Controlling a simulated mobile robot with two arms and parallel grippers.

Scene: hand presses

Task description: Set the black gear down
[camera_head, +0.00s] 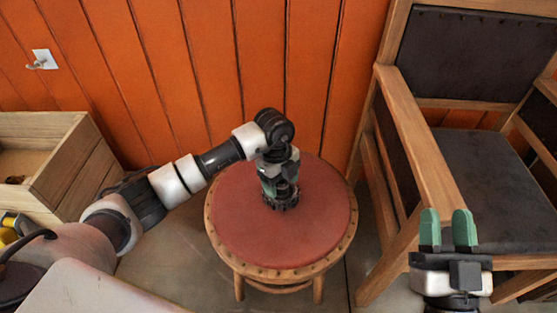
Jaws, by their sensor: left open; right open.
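A black gear (281,203) lies flat on the red top of a round stool (240,242), a little above the seat's middle in the picture. My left gripper (279,190) points down right over the gear. Its jaws are open, and its fingertips are close to the gear, partly hiding it; I cannot tell whether they touch it. My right gripper (448,230) is at the lower right, with its two green fingers apart and nothing between them. It is in front of the wooden chair.
A wooden armchair (415,140) with dark padding stands at the right. A wooden crate (75,165) is at the left, with a yellow item (8,228) near it. An orange plank wall (220,60) closes off the back. The stool top around the gear is clear.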

